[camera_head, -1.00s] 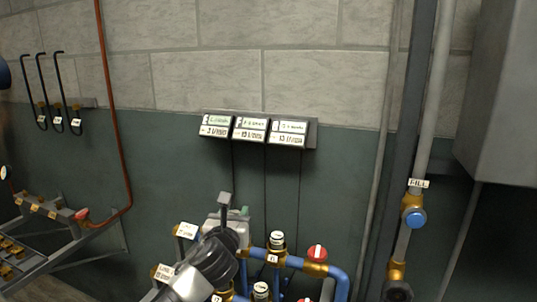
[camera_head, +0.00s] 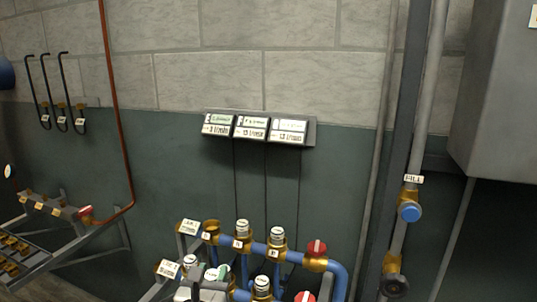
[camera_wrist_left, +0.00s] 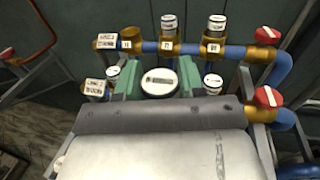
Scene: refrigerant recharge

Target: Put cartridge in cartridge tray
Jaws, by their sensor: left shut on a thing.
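My left gripper (camera_head: 212,276) is at the bottom of the head view, over the lower row of the blue pipe manifold. In the left wrist view its green finger pads (camera_wrist_left: 159,80) are shut on either side of a white round-capped cartridge (camera_wrist_left: 158,82). The cartridge's lower part is hidden, so I cannot tell whether it is clear of a socket. Other white-capped cartridges (camera_head: 241,229) stand in the manifold; the upper left brass socket (camera_head: 210,226) shows no white cap. A grey rack with brass holders (camera_head: 38,272), perhaps the cartridge tray, is at the lower left. My right gripper is not in view.
Red valve knobs (camera_head: 317,248) sit at the manifold's right end. A vertical pipe with a blue FILL knob (camera_head: 410,212) stands further right. Three label displays (camera_head: 250,127) hang on the wall. A red pipe (camera_head: 117,130) runs down between the rack and the manifold.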

